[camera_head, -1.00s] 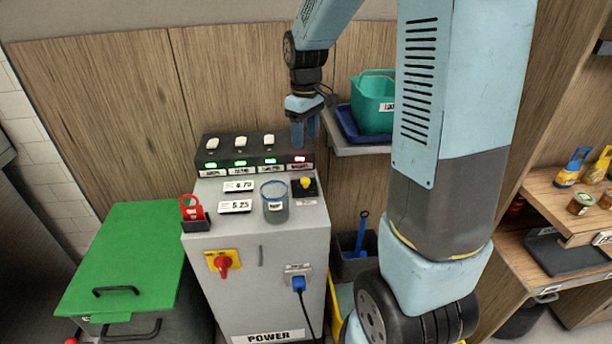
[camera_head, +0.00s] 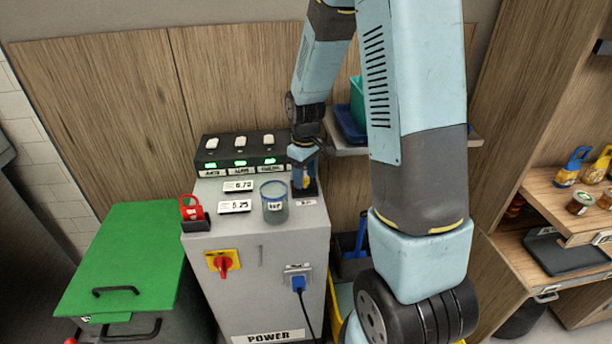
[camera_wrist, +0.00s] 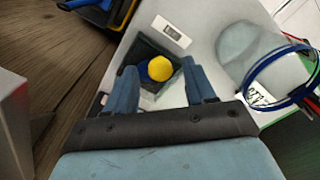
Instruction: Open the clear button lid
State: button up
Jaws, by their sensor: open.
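A yellow button (camera_wrist: 160,68) sits on a dark square base (camera_wrist: 150,48) on top of the grey cabinet (camera_head: 265,250). My gripper (camera_head: 304,184) is open above it and hides most of it in the head view. In the wrist view, the blue fingers of my gripper (camera_wrist: 158,78) are apart, one on each side of the button; I cannot tell whether they touch anything. A clear cylinder with a blue rim (camera_head: 274,205) stands left of the button, and on the right in the wrist view (camera_wrist: 262,60). I cannot make out a separate clear lid over the button.
A black indicator box (camera_head: 240,153) with white switches and green lights stands behind. A red tag (camera_head: 191,208) and display plates (camera_head: 235,206) are to the left. A shelf (camera_head: 345,145) with a teal container (camera_head: 357,100) is at the back right.

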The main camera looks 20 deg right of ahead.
jog(key=shift+f, duration=0.25)
jog(key=shift+c, duration=0.5)
grip_shut()
jog(key=shift+d, duration=0.15)
